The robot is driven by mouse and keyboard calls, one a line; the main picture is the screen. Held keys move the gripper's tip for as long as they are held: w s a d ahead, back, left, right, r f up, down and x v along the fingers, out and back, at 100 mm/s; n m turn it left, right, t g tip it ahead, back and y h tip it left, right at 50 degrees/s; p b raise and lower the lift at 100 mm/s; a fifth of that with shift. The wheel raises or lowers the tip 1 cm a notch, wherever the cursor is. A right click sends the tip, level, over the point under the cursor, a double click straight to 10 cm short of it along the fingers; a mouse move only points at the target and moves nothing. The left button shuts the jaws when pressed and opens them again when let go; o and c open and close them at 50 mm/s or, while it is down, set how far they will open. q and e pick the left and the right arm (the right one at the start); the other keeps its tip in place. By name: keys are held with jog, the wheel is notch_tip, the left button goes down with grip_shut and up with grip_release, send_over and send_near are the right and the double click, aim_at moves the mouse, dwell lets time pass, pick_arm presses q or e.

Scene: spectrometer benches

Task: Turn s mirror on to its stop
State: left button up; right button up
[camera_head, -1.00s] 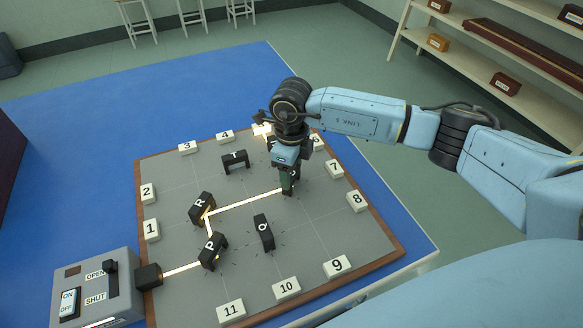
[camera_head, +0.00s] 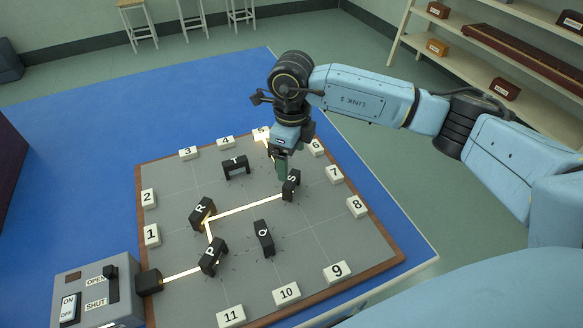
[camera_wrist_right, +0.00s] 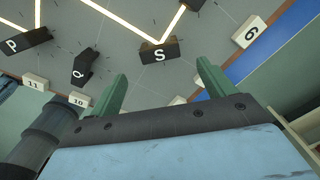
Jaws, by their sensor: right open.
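The S mirror (camera_head: 291,185) is a black block with a white letter S, standing on the grey board (camera_head: 262,290) right of centre. A bright beam reaches it from the R mirror (camera_head: 202,213) and leaves toward block 5 (camera_head: 261,134). My right gripper (camera_head: 281,172) is above and just behind the S mirror, apart from it. In the right wrist view the S mirror (camera_wrist_right: 159,51) shows whole beyond the two green fingertips (camera_wrist_right: 163,80), which are spread with nothing between them. My left gripper is out of view.
The P mirror (camera_head: 212,256), Q mirror (camera_head: 263,238) and T mirror (camera_head: 236,164) stand on the same board. Numbered white blocks line its edge, including block 6 (camera_head: 316,147) and block 7 (camera_head: 334,175). A grey switch box (camera_head: 95,290) is at lower left.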

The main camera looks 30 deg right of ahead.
notch_tip(320, 180, up, 7)
dwell(0.7)
